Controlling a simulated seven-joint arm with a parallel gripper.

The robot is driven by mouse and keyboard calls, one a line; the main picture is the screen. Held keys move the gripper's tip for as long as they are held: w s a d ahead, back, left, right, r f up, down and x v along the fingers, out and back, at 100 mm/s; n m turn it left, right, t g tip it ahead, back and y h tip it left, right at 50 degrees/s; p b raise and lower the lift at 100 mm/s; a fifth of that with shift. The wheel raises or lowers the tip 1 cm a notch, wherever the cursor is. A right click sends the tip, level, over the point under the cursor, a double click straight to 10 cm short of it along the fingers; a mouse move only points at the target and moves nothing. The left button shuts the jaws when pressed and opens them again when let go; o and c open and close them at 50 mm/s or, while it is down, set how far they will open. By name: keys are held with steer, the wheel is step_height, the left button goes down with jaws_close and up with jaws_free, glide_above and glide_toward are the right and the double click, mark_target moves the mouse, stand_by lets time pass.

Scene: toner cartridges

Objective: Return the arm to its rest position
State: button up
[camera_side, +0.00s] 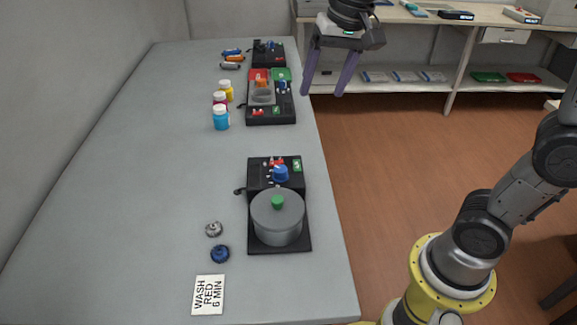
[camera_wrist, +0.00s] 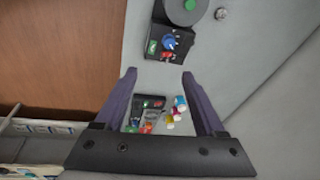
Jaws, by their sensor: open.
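My gripper (camera_side: 324,88) hangs high at the top of the side view, over the right edge of the table. Its two purple fingers are spread apart with nothing between them. In the wrist view my gripper (camera_wrist: 158,78) is also open, with the table and floor far below. No task object is held or touched.
The grey table (camera_side: 150,170) bears a black unit with a lidded grey pot (camera_side: 277,218), a black station (camera_side: 270,105), several small bottles (camera_side: 221,118), two knobs and a "WASH RED 6 MIN" card (camera_side: 208,294). Shelving (camera_side: 450,85) stands behind. The air around my gripper is clear.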

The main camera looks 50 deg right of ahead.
steer(key=s+f+n+t, duration=0.1)
steer(key=s+f+n, duration=0.2)
steer(key=s, duration=0.5)
steer(key=s+d+f+n+t, duration=0.1)
steer(key=s+f+n, duration=0.3)
steer(key=s, duration=0.5)
steer(key=shift+d+t, duration=0.15)
steer(key=shift+t, duration=0.25)
